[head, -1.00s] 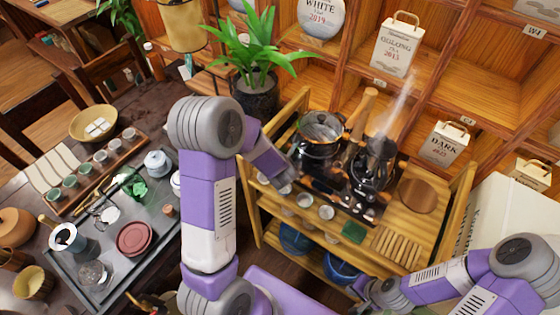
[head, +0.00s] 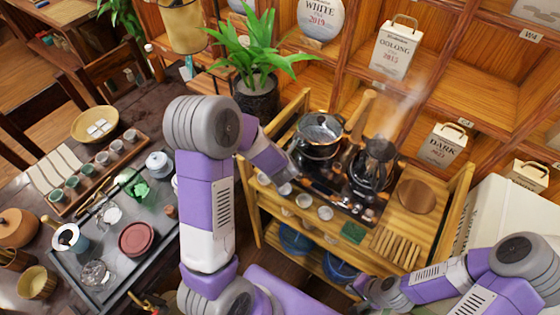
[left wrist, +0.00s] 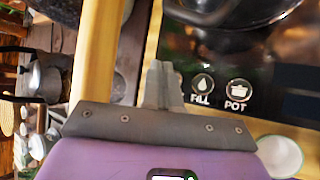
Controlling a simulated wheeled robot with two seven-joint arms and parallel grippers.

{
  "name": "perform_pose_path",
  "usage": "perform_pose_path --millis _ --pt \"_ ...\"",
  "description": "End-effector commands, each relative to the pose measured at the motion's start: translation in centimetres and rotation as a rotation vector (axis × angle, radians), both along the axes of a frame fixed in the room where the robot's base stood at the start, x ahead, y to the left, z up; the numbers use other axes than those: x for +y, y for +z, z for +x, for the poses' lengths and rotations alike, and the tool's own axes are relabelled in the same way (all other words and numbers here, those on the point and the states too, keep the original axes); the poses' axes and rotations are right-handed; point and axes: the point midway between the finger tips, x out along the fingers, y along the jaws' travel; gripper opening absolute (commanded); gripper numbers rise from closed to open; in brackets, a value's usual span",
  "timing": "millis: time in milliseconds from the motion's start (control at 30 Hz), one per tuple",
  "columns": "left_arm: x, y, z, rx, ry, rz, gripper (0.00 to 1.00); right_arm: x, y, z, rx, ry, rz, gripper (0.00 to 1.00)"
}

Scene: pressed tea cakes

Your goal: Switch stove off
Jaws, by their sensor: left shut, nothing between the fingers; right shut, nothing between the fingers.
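The stove (head: 340,197) is a black panel on a wooden cart. A glass-lidded pot (head: 318,133) sits on its left side and a dark kettle (head: 371,168) on its right, with steam above. In the left wrist view, the round FILL button (left wrist: 203,84) and POT button (left wrist: 238,89) show on the black panel. My left gripper (left wrist: 162,82) is shut and empty, just left of the FILL button, near the panel's edge; I cannot tell if it touches. In the head view its tips are hard to make out. My right gripper (head: 364,292) is shut and empty, low in front of the cart.
Small cups (head: 325,213) and a slatted wooden rack (head: 397,247) stand along the cart's front. A round wooden board (head: 416,196) lies right of the stove. A potted plant (head: 257,95) stands behind left. A tea table (head: 60,262) fills the left side.

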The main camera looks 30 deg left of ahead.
Motion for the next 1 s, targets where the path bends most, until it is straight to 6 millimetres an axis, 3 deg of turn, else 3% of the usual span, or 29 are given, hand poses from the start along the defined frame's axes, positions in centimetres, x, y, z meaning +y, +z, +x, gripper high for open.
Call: perform_pose_path --millis 400,1000 --pt "0.0 4.3 0.0 -0.001 0.0 -0.001 0.0 0.0 3.2 0.0 0.0 0.0 0.0 0.0" --pt "0.0 4.2 0.0 0.0 0.0 0.0 0.0 0.0 3.1 0.0 0.0 0.0 0.0 0.0"
